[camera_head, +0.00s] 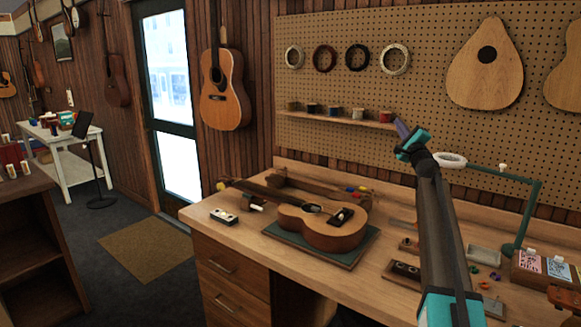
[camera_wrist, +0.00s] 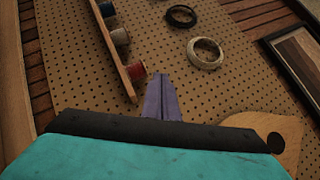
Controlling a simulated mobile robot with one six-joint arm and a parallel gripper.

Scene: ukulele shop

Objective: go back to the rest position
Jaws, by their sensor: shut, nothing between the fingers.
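My gripper (camera_head: 401,128) is raised above the workbench (camera_head: 290,240), in front of the pegboard (camera_head: 430,60). In the wrist view its purple fingers (camera_wrist: 161,98) are together and hold nothing. The fingers point up and away from the bench, near the right end of the spool shelf (camera_head: 335,119). I cannot tell if they touch the shelf; they appear apart from it. A ukulele (camera_head: 325,230) lies on a green mat (camera_head: 352,254) on the bench, well below my gripper.
A green desk lamp (camera_head: 530,210) stands right of my arm, its ring head (camera_head: 450,159) close beside my wrist. Small parts and trays (camera_head: 400,274) lie on the bench by the arm. Spools (camera_wrist: 108,9) and string coils (camera_wrist: 205,53) are near the fingers. Open floor lies left of the bench.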

